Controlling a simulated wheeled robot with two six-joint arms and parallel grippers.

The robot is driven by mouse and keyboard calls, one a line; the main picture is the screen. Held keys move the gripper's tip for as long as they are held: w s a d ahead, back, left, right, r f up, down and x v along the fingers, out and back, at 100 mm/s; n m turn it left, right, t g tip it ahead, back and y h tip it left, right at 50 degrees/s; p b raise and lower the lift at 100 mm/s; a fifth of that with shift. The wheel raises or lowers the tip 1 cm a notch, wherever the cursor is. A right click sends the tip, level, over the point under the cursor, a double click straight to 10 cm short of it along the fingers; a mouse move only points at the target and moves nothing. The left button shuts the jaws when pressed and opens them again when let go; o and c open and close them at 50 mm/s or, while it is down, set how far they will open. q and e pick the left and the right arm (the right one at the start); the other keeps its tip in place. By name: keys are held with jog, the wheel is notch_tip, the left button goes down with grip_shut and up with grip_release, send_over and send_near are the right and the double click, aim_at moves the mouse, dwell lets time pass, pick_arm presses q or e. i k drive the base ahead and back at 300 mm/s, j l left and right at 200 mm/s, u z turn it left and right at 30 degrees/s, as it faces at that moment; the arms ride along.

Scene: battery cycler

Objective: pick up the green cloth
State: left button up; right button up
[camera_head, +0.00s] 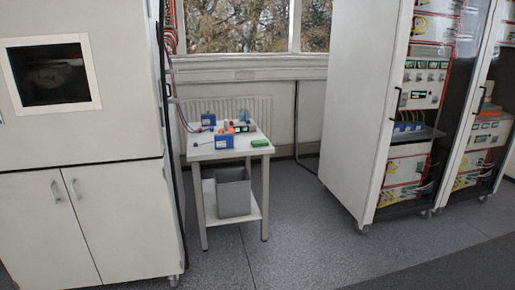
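A small flat green thing, which looks like the green cloth (260,143), lies on the right front corner of the small white table (200,153). It is too small in the view to make out its folds. Neither of my grippers is in the head view, and nothing touches the green cloth.
Blue boxes (224,142) and small devices share the tabletop. A grey bin (234,192) stands on the table's lower shelf. A white cabinet (112,220) stands left, open equipment racks (365,110) right. The grey floor (310,235) in front is clear.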

aim_at(263, 143)
jog(key=i, duration=1.95)
jog(key=i+u, duration=0.1)
jog(key=i, duration=0.55)
jog(key=i+l+u, duration=0.15)
jog(key=i, duration=0.55)
jog(key=i+l+u, duration=0.1)
jog(key=i, duration=0.55)
jog(key=l, duration=0.1)
